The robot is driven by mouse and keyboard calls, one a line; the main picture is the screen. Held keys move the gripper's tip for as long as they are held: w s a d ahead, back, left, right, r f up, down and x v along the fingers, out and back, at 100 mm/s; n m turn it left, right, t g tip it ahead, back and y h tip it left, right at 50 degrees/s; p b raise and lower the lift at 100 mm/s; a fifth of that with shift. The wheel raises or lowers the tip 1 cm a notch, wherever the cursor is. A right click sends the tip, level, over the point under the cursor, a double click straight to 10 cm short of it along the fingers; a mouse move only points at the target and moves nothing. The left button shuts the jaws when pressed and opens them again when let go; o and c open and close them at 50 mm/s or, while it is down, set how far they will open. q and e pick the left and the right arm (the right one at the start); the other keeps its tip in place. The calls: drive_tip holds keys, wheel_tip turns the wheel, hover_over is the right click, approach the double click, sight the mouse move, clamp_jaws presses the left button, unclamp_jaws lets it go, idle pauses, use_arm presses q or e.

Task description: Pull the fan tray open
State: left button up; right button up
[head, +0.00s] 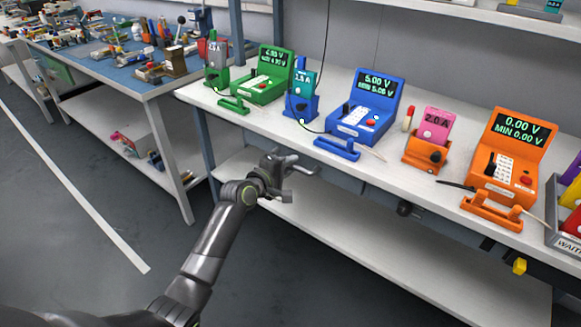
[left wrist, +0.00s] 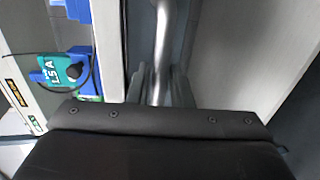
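My left gripper (head: 299,166) is at the front of the long bench, just below the edge of its top. In the left wrist view a curved silver bar (left wrist: 167,35), which looks like the fan tray's handle, runs between the two grey fingers of my left gripper (left wrist: 160,88). The fingers lie close on both sides of the bar; I cannot tell whether they press on it. A grey panel (head: 340,176) shows under the bench top beside the gripper. The fan tray's body cannot be made out clearly. My right gripper is not in view.
The white bench top (head: 385,158) carries a green meter (head: 262,88), a blue meter (head: 364,122) and an orange meter (head: 506,170), with cell holders between them. A lower shelf (head: 380,245) lies beneath. A blue-topped side table (head: 115,68) stands at the left.

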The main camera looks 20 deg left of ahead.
use_arm(q)
drive_tip(key=shift+w+d, duration=0.1)
drive_tip(key=shift+w, duration=0.15)
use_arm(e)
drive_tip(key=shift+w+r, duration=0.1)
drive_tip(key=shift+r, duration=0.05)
use_arm(q)
drive_tip(key=shift+c, duration=0.5)
clamp_jaws()
drive_tip(key=shift+s, duration=0.1)
